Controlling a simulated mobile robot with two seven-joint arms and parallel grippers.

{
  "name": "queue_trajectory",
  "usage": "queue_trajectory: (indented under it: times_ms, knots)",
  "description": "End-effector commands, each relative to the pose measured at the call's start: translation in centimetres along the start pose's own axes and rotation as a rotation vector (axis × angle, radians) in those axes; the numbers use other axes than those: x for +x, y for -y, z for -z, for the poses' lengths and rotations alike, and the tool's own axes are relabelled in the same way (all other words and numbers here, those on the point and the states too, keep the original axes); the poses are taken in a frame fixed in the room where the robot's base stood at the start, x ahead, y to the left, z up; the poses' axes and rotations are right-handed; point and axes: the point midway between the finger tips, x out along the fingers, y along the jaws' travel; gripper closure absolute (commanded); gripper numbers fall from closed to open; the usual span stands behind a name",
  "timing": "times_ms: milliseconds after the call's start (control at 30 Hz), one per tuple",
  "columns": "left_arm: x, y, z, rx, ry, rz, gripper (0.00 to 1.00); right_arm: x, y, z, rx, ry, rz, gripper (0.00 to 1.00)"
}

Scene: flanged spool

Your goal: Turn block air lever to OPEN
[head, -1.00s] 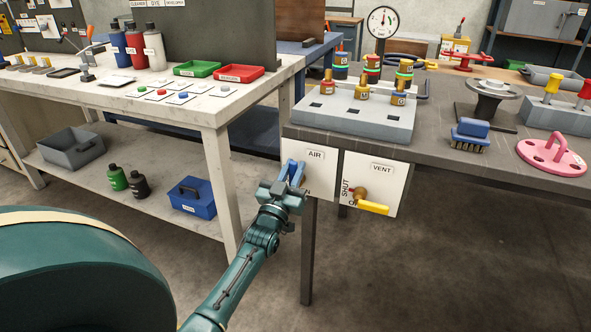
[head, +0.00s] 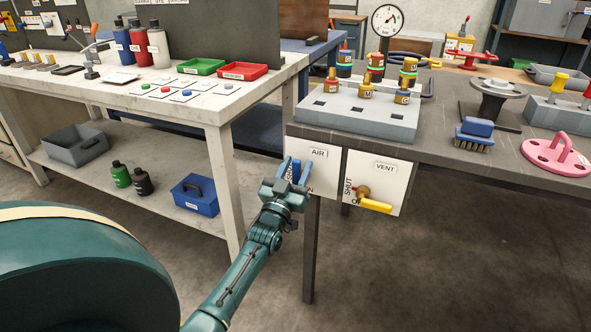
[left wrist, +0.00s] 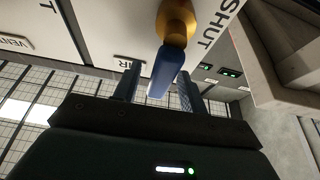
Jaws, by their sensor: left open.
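The white AIR panel (head: 318,168) hangs below the front edge of the dark bench, left of the VENT panel. Its blue lever (head: 296,171) is largely hidden by my gripper in the head view. In the left wrist view the blue lever (left wrist: 164,73) runs from a brass hub (left wrist: 176,22) toward the AIR label, with the word SHUT beside the hub. My left gripper (head: 291,170) is open, its fingers on either side of the lever; it also shows in the left wrist view (left wrist: 157,90). Finger contact cannot be told. My right gripper is out of view.
The VENT panel (head: 386,176) has a brass hub and yellow lever (head: 375,206) close on the right. A bench leg (head: 309,250) stands just behind my gripper. The white workbench (head: 213,108) is to the left. Floor below is clear.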

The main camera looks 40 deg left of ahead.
Motion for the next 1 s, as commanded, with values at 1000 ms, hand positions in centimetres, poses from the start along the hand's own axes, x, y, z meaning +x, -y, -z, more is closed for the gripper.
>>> queue_trajectory:
  times_ms: [1000]
  knots:
    - [-13.2, 0.0, 0.0, 0.000, 0.000, 0.000, 0.58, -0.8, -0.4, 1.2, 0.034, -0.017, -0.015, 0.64]
